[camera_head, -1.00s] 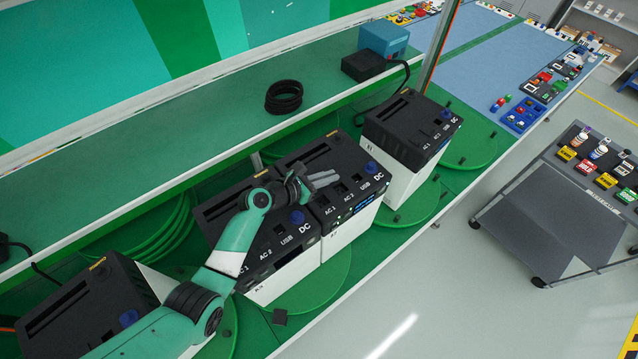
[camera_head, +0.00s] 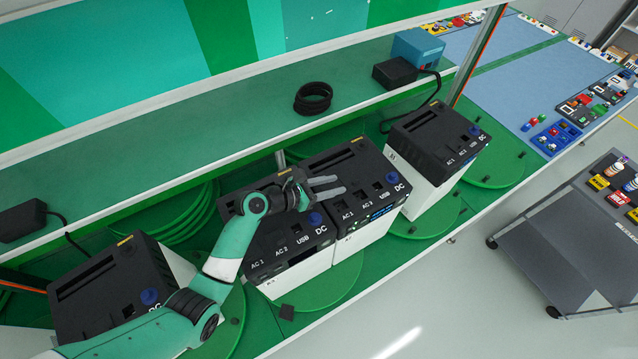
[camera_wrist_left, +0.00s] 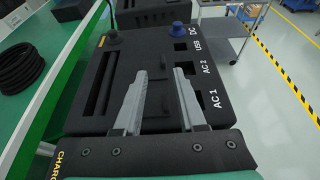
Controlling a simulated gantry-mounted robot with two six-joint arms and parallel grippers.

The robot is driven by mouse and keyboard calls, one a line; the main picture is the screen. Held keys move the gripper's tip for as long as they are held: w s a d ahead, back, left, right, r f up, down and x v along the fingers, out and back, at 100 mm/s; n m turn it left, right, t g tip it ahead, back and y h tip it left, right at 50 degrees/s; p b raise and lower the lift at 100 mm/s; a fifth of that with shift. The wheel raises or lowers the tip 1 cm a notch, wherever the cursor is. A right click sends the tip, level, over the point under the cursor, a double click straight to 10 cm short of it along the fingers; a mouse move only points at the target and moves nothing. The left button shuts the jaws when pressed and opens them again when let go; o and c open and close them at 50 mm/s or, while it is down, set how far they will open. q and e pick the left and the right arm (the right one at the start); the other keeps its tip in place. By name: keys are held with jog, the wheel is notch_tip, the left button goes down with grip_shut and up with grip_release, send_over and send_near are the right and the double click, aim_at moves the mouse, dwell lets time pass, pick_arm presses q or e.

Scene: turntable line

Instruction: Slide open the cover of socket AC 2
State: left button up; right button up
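A black power station (camera_head: 318,160) on a white base has sockets labelled AC 1, AC 2, USB and DC on its top. My left gripper (camera_head: 337,186) is above this top, its two fingers apart and nothing between them. In the left wrist view the gripper (camera_wrist_left: 160,74) points across the same black top (camera_wrist_left: 114,72), toward the blue knob (camera_wrist_left: 178,30). The AC 2 socket (camera_wrist_left: 184,66) lies by its label, just beyond and right of the right fingertip. Whether its cover is open or shut I cannot tell. My right gripper is not in view.
Similar black stations stand on both sides, one at the right (camera_head: 436,135) and one at the lower left (camera_head: 100,285). A green shelf (camera_head: 215,125) with a black cable coil (camera_head: 313,98) runs behind. A grey cart (camera_head: 560,240) stands at the right.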

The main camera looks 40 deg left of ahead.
pick_arm(q)
jog(key=p+v, duration=0.3)
jog(key=v, duration=0.2)
jog(key=shift+r, duration=0.25)
jog(key=shift+s+a+p, duration=0.15)
jog(key=shift+s+p, duration=0.1)
jog(key=shift+p, duration=0.05)
jog(key=shift+f, duration=0.15)
